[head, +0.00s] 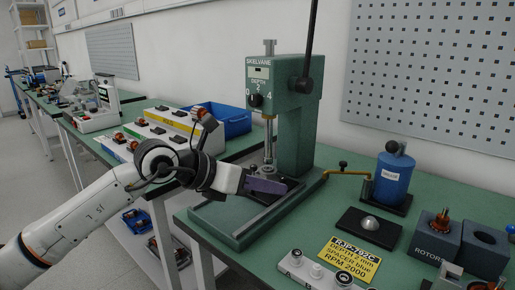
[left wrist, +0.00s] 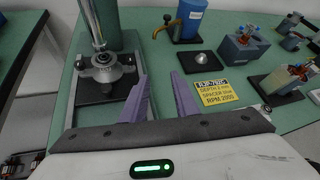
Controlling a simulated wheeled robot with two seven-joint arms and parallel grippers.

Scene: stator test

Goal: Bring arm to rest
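My left arm comes in from the left in the head view. Its gripper (head: 262,186), with purple fingers, is over the front of the green press base. In the left wrist view the two fingers of this gripper (left wrist: 162,88) stand apart with nothing between them. The green SKELVANE press (head: 298,115) stands upright behind the gripper. Its round fixture (left wrist: 103,66) shows left of the fingers in the left wrist view, apart from them. My right gripper is in neither view.
A yellow label card (head: 350,258), a dark pad with a silver dome (head: 369,223), a blue bottle (head: 392,178) and a grey ROTORS block (head: 436,237) are on the green bench at right. A blue bin (head: 222,120) and parts racks stand on the left bench.

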